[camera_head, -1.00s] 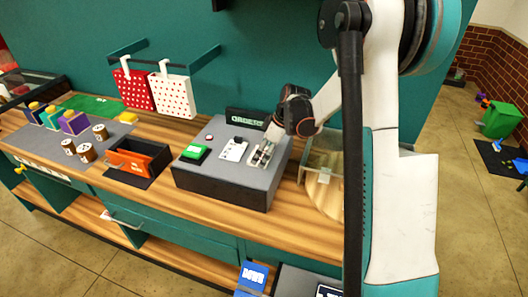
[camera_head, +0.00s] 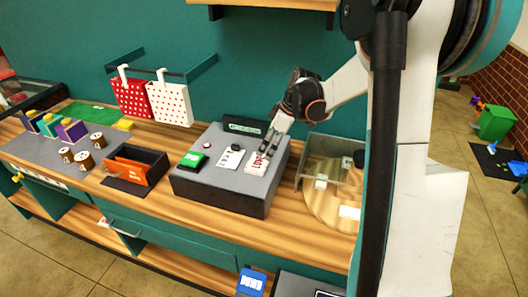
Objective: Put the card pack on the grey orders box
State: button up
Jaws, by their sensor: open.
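The grey orders box (camera_head: 225,195) stands on the wooden counter, with a dark sign at its back edge. A white card pack with red lettering (camera_head: 257,163) lies on the right part of its top. My gripper (camera_head: 269,147) is open, just above and behind the pack.
A green block (camera_head: 192,160) and a white card (camera_head: 231,157) lie on the box top left of the pack. An orange bin (camera_head: 138,165) stands to the left, with several spools beyond. A clear-walled round wooden station (camera_head: 330,200) is on the right.

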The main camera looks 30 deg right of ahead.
jog(key=v, duration=0.4)
